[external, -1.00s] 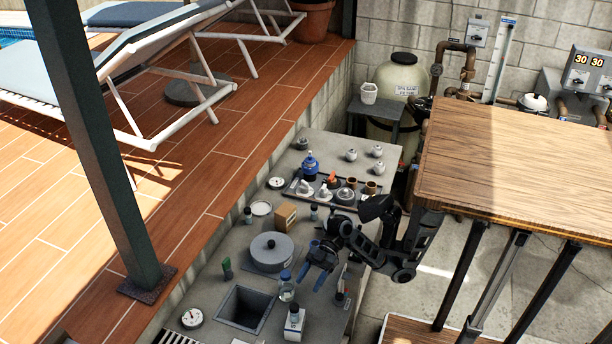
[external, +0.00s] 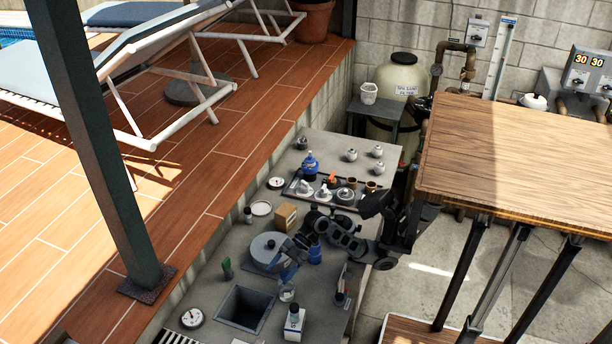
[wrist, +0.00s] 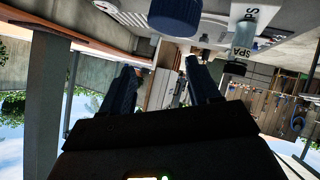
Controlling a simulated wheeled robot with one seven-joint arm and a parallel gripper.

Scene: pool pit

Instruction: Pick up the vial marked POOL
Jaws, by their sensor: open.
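I cannot make out a vial marked POOL in either view. In the wrist view, which is upside down, a small dark-capped vial (wrist: 240,52) has a label that reads SPA. It stands to the right of my fingers. A large blue cap (wrist: 175,14) shows at the top, beyond the fingertips. My gripper (wrist: 163,78) is open, with its two blue fingers apart and nothing seen between them. In the external view my gripper (external: 286,270) is over the counter, close to a clear bottle (external: 287,292) and partly covering it.
The grey counter (external: 210,290) has a square sink opening (external: 245,308), a round grey lid (external: 262,247), a white bottle (external: 294,322) and a dark-capped item (external: 341,296) near its right edge. A tray (external: 292,188) of small items lies farther back. A wooden tabletop (external: 520,160) stands at right.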

